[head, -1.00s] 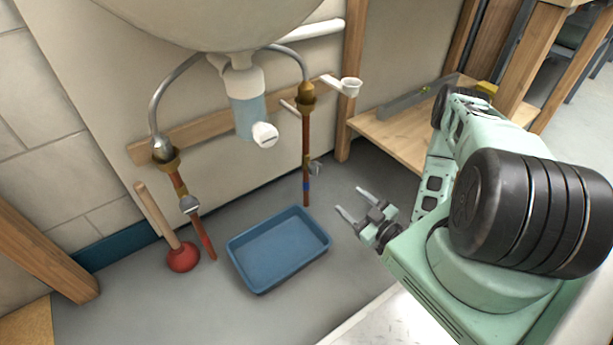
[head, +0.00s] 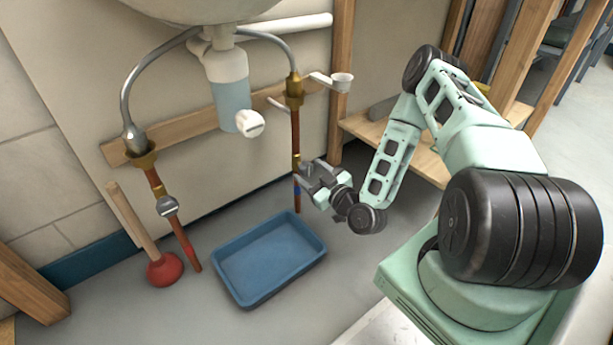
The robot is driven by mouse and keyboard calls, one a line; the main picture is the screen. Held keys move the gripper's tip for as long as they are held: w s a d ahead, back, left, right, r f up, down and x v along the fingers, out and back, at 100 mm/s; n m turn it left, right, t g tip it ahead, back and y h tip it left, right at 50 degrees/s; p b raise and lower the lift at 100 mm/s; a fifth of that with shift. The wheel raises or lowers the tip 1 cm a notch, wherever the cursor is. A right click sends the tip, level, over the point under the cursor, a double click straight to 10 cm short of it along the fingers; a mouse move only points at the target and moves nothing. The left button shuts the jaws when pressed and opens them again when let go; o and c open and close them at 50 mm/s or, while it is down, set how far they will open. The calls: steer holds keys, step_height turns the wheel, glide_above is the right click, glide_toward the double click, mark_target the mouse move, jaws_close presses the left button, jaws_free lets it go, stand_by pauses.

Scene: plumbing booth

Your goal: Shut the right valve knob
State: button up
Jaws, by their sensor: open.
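The right pipe (head: 295,131) runs down the back panel, copper-red with a brass fitting at its top and a blue band low down. Its valve knob, grey in the earlier frame, is now mostly hidden behind my gripper. My gripper (head: 301,174) is open, with its fingertips at the right pipe at valve height. I cannot tell whether the fingers touch the knob or stand around it. The left valve knob (head: 167,206) is grey and sits on the tilted left pipe (head: 186,247), well apart from my gripper.
A blue tray (head: 222,281) lies on the floor below the sink (head: 200,8). A red plunger (head: 164,269) leans at the left. A wooden post (head: 341,110) and low shelf (head: 412,146) stand right of the pipe.

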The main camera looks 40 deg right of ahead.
steer(key=shift+w+b, duration=0.3)
steer(key=shift+w, duration=0.8)
steer(key=c, duration=1)
